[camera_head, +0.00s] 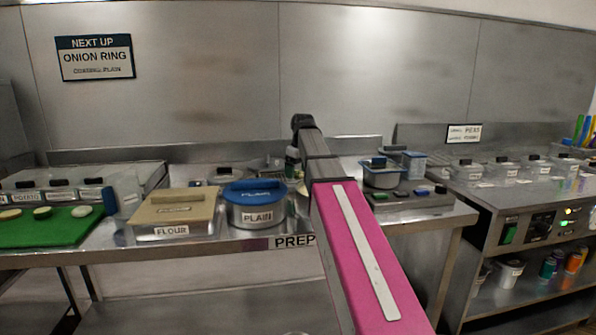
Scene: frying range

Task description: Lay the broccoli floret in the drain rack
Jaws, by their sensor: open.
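I cannot make out a broccoli floret in this view. I cannot clearly make out the drain rack either; some small metal items behind my arm are partly hidden. My pink and grey arm reaches up from the bottom over the counter and ends in a dark joint in front of the back wall. The fingers of my gripper do not show, and nothing held shows.
The steel prep counter (240,242) carries a green board (60,232) with several pale slices, a flour box (172,214) and a round blue-lidded "PLAIN" tub (255,204). Blue-lidded containers (382,176) stand right of my arm. A steel unit with knobs (540,228) stands at right.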

